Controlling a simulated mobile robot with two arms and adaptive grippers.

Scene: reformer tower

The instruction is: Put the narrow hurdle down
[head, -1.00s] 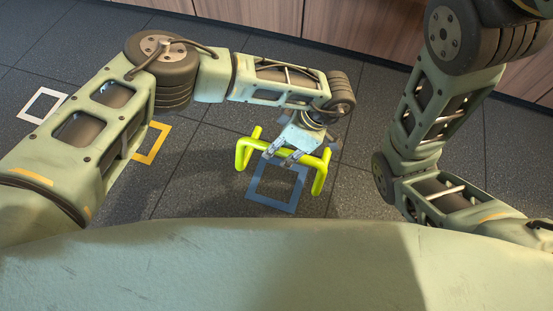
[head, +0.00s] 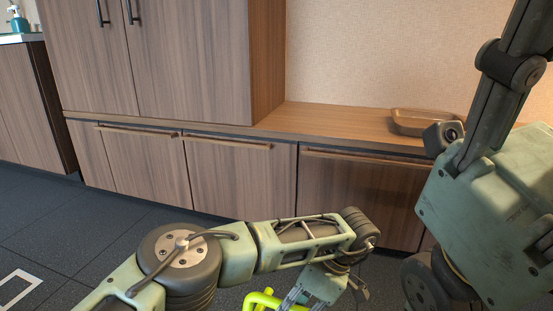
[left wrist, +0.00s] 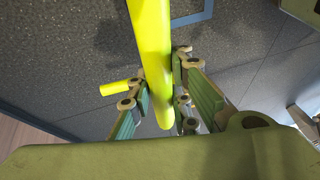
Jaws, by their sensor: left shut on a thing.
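The narrow hurdle (head: 262,299) is a bright yellow-green tube frame. Only its upper part shows at the bottom edge of the head view. My left gripper (head: 308,296) is at its top bar. In the left wrist view the bar (left wrist: 152,45) runs between the fingers of the left gripper (left wrist: 162,88), which is shut on it. A blue floor outline (left wrist: 192,17) lies beyond the bar in that view. The hurdle's feet are out of view, so I cannot tell whether they touch the floor. My right gripper is not in view.
Wooden cabinets (head: 240,170) with a long low counter stand ahead. A brown tray (head: 410,122) sits on the counter at right. A white floor outline (head: 18,288) lies at lower left.

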